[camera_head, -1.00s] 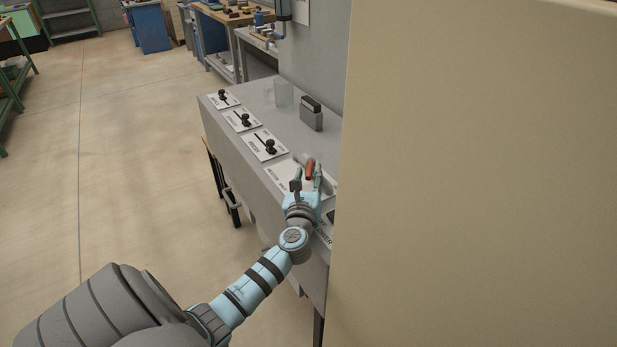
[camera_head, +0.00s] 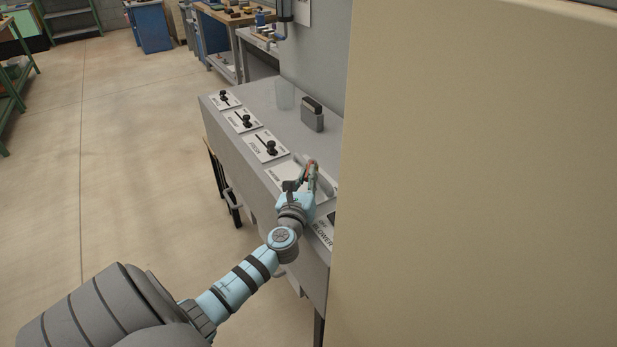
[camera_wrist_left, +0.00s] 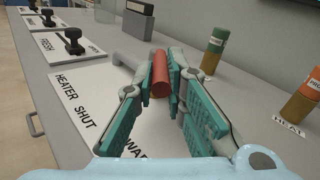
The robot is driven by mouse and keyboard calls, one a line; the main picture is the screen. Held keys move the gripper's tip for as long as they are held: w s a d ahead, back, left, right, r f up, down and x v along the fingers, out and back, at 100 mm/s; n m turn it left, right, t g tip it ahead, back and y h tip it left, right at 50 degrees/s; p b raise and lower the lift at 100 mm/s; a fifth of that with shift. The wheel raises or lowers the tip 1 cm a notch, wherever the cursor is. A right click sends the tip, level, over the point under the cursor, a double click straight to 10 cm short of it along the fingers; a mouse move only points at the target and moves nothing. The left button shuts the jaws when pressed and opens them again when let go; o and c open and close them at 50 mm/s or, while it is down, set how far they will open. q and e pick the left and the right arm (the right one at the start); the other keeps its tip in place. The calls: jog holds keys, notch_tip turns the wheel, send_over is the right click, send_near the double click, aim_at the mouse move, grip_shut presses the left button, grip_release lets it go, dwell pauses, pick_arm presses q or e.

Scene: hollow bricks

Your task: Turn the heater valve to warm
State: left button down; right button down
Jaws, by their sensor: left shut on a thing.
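The heater valve's red handle (camera_wrist_left: 160,75) is between the fingertips of my left gripper (camera_wrist_left: 161,75), which is shut on it. Its grey arm (camera_wrist_left: 131,59) runs behind the left finger. The white label plate (camera_wrist_left: 100,110) lies beneath and reads "HEATER SHUT", with part of "WARM" near the gripper. In the head view, my left gripper (camera_head: 309,178) is at this plate (camera_head: 286,171) on the grey bench, and its fingers hide most of the red handle. The handle's exact angle relative to the marks is unclear. My right gripper is out of view.
Black-knobbed sliders, including FRESH (camera_head: 268,148), line the bench's left edge. A grey block with a dark top (camera_head: 312,114) stands behind. Two coloured cylinders (camera_wrist_left: 214,50) (camera_wrist_left: 303,96) stand to the right in the wrist view. A large beige panel (camera_head: 480,180) blocks the right side.

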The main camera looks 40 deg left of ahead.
pick_arm(q)
jog(key=c, duration=1.6)
grip_release()
jog(key=shift+s+d, duration=0.15)
jog(key=v, duration=1.1)
jog(key=shift+s, duration=0.35)
jog(key=shift+d, duration=0.1)
